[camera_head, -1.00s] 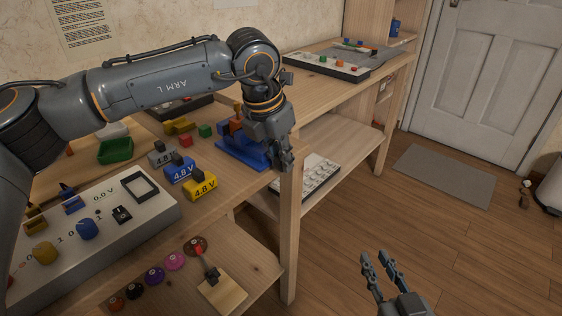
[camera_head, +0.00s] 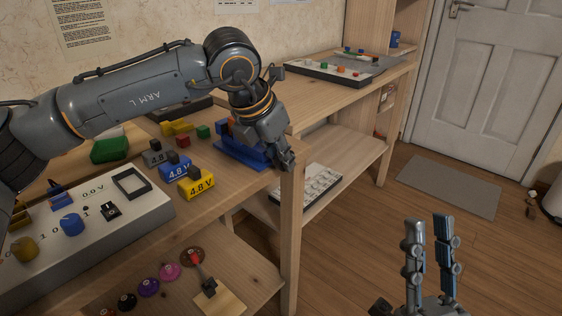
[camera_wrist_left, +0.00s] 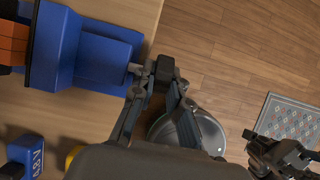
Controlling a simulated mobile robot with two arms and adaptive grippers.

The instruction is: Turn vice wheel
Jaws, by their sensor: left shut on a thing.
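The blue vice (camera_head: 238,152) sits at the corner of the workbench, partly hidden behind my left gripper. In the left wrist view, the vice (camera_wrist_left: 102,55) has orange blocks at its jaw, and a short screw sticks out on its right side. My left gripper (camera_head: 287,162) is at the vice's outer end. In the left wrist view its fingertips (camera_wrist_left: 163,72) are shut on the dark vice wheel at the end of the screw; the wheel is mostly hidden. My right gripper (camera_head: 432,225) is open and empty, over the floor, pointing up.
Yellow (camera_head: 197,184) and blue (camera_head: 174,168) 4.8 V blocks stand left of the vice. A control panel (camera_head: 140,212) with knobs is at the front left. A lower shelf holds a white tray (camera_head: 309,185).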

